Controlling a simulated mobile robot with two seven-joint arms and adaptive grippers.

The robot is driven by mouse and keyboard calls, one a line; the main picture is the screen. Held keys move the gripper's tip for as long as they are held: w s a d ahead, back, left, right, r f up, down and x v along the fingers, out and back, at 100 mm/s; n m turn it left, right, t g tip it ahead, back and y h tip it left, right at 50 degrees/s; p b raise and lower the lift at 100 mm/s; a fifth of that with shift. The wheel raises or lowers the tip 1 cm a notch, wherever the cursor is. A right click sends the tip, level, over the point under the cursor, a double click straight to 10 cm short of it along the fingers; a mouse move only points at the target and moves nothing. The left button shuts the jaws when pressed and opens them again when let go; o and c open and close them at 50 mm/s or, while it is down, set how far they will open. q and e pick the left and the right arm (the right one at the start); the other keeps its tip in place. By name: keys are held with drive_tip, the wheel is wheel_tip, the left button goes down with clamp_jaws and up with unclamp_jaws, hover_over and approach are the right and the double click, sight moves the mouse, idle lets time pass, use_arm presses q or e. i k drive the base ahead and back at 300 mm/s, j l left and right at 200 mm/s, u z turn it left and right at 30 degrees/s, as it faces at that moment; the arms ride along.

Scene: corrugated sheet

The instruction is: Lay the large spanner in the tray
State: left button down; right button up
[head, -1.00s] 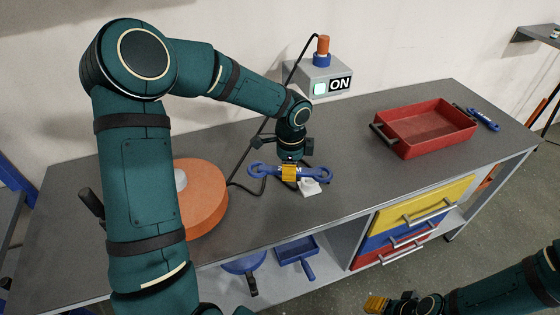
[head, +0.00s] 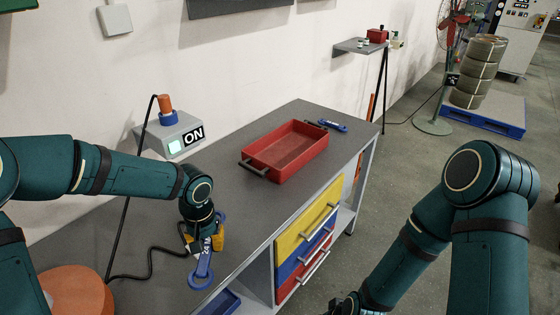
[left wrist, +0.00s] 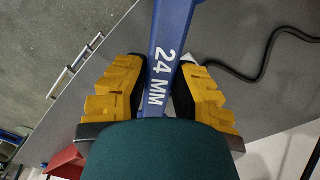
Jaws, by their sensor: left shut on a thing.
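The large blue spanner (head: 203,265), marked 24 MM, is held in my left gripper (head: 205,240). Its ring end points towards the front edge of the bench. In the left wrist view the spanner's shaft (left wrist: 170,50) runs between the two yellow fingers (left wrist: 158,92), which close on it from both sides. It appears to be above the bench top. The red tray (head: 258,167) stands on the bench to the right of my left gripper and looks empty. My right gripper (head: 345,305) is at the bottom edge, partly cut off; its fingers do not show clearly.
A smaller blue spanner (head: 332,126) lies beyond the tray. A control box (head: 175,138) with an ON sign stands behind my left arm, with a black cable (head: 150,265) on the bench. An orange disc (head: 75,292) is at lower left. Bare bench lies between gripper and tray.

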sight(282, 152)
drive_tip(key=i+l+z, duration=0.5)
drive_tip(key=i, duration=0.25)
drive_tip(key=i+l+z, duration=0.25)
drive_tip(key=i, duration=0.15)
